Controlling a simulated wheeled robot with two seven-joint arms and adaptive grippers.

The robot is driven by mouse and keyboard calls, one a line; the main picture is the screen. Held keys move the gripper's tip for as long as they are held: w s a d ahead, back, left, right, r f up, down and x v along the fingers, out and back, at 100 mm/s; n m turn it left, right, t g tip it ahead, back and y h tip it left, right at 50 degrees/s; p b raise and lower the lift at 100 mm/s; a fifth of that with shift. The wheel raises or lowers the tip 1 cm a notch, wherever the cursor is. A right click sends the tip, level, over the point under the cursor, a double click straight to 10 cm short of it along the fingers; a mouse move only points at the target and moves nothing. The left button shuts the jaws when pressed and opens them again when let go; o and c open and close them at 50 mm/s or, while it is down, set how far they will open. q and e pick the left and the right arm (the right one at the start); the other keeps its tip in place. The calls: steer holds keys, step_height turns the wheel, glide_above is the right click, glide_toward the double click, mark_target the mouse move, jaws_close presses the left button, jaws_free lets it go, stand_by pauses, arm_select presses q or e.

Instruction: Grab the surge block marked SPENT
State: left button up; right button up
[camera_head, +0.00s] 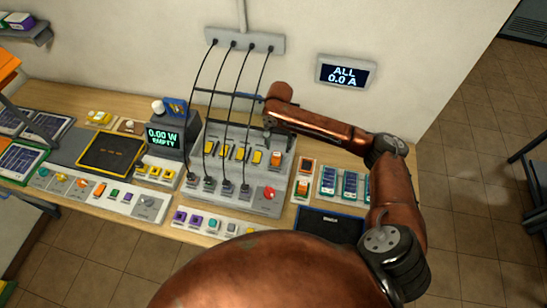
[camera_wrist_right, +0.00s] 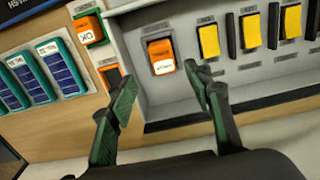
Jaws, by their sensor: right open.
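An orange block (camera_head: 275,158) sits in the right-hand slot of the grey panel (camera_head: 205,190); it also shows in the right wrist view (camera_wrist_right: 160,55) with a small label I cannot read clearly. Several yellow blocks (camera_wrist_right: 250,30) stand in the slots beside it. Another orange block (camera_wrist_right: 88,30), its white label reading OK, sits in a small holder, with an orange-and-dark slot (camera_wrist_right: 112,76) by it. My right gripper (camera_wrist_right: 160,78) is open and empty, its fingertips apart on either side of the panel's orange block, short of it. My left gripper is not in view.
Black cables (camera_head: 230,90) hang from a wall strip to the panel's front, left of my right arm. A red button (camera_head: 269,193) is at the panel's front right. Blue modules (camera_head: 328,181) stand right of the holder. A meter (camera_head: 164,137) reads 0.00 W, EMPTY.

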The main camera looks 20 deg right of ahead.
mark_target(277, 156)
steer(key=shift+a+f+p, duration=0.15)
steer(key=shift+f+p, duration=0.1)
steer(key=shift+f, duration=1.7)
steer(key=shift+a+f+p, duration=0.1)
steer(key=shift+f+p, duration=0.15)
steer(key=shift+f, duration=1.65)
jaws_close()
